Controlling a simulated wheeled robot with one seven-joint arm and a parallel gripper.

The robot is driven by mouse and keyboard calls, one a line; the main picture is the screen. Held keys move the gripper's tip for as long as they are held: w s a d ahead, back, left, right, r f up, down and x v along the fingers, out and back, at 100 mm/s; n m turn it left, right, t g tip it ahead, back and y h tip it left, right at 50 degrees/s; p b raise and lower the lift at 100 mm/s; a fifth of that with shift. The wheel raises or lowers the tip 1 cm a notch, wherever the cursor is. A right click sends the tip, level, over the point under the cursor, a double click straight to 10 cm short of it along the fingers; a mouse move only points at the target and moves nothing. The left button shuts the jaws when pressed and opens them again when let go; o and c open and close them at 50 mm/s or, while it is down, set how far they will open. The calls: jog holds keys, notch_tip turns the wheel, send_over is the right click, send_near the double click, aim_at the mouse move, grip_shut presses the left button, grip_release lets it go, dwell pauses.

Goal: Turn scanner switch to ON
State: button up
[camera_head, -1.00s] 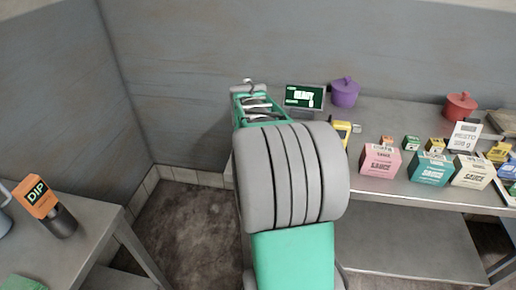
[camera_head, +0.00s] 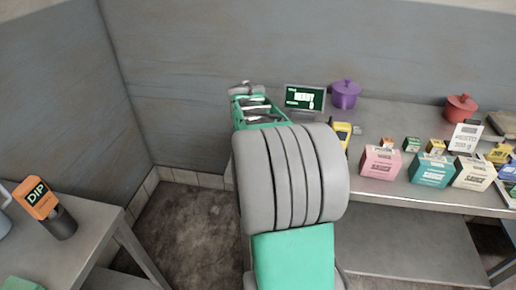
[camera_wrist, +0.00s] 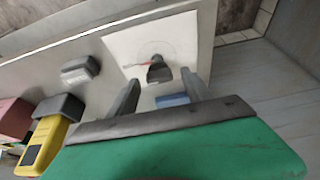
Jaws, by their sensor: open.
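A white plate (camera_wrist: 124,43) with a dark knob (camera_wrist: 158,71) and a thin red pointer shows in the wrist view; it looks like the scanner switch. The knob stands just beyond the gap between the fingertips of my gripper (camera_wrist: 161,84), apart from both fingers as far as I can see. My gripper is open and empty. A blue patch (camera_wrist: 172,100) on the plate lies between the fingers. In the head view my gripper (camera_head: 241,88) is at the back left of the bench, and my arm hides the switch. I cannot read the switch labels.
A dark green screen (camera_head: 305,99) and a purple pot (camera_head: 345,94) stand near my gripper. A yellow device (camera_head: 341,134) is right of my arm; a yellow device also shows in the wrist view (camera_wrist: 42,146). Sauce boxes (camera_head: 380,162) line the bench. A wall is close behind.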

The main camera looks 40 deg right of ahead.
jog(key=v, duration=0.7)
jog(key=shift+a+r+b, duration=0.2)
jog(key=shift+r+b, duration=0.15)
